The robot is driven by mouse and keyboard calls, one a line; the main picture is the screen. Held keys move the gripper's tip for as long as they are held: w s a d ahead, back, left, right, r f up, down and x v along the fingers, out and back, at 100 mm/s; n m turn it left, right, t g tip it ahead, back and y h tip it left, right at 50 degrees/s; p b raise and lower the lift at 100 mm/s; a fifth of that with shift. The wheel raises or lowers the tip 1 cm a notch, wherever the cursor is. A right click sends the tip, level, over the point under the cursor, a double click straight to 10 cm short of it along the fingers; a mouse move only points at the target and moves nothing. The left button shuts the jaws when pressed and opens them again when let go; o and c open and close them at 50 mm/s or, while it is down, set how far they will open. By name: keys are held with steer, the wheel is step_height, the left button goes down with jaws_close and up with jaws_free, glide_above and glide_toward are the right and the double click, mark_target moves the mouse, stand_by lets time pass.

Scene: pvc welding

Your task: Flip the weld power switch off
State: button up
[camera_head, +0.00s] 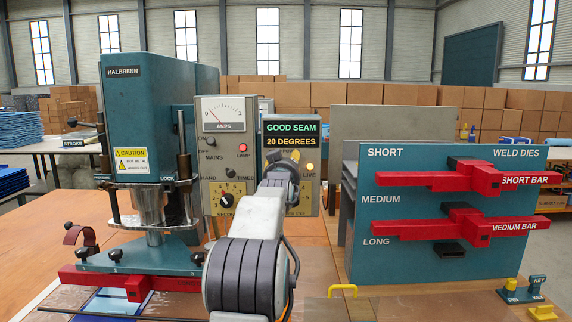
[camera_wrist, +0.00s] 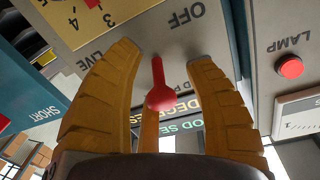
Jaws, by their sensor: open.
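The weld power switch is a red lever with a round knob (camera_wrist: 160,95), standing out from the grey panel in the wrist view. The label OFF is above and to its right, and LIVE is to its left. I cannot tell for sure which label it leans to. My gripper (camera_wrist: 163,60) is open, with a yellow finger on each side of the lever. No clear contact shows. In the head view my gripper (camera_head: 284,165) is in front of the panel (camera_head: 303,206) and mostly hides the switch. An orange lamp (camera_head: 311,166) glows above LIVE.
A display (camera_head: 291,134) on the panel reads GOOD SEAM, 20 DEGREES. The press (camera_head: 150,110) stands at left. A red lamp (camera_wrist: 291,66) is right of the fingers. The weld dies rack (camera_head: 400,263) with red bars stands at right. A yellow-handled item (camera_head: 342,290) sits in front.

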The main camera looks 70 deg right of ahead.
steer(key=shift+o, duration=0.4)
jaws_close()
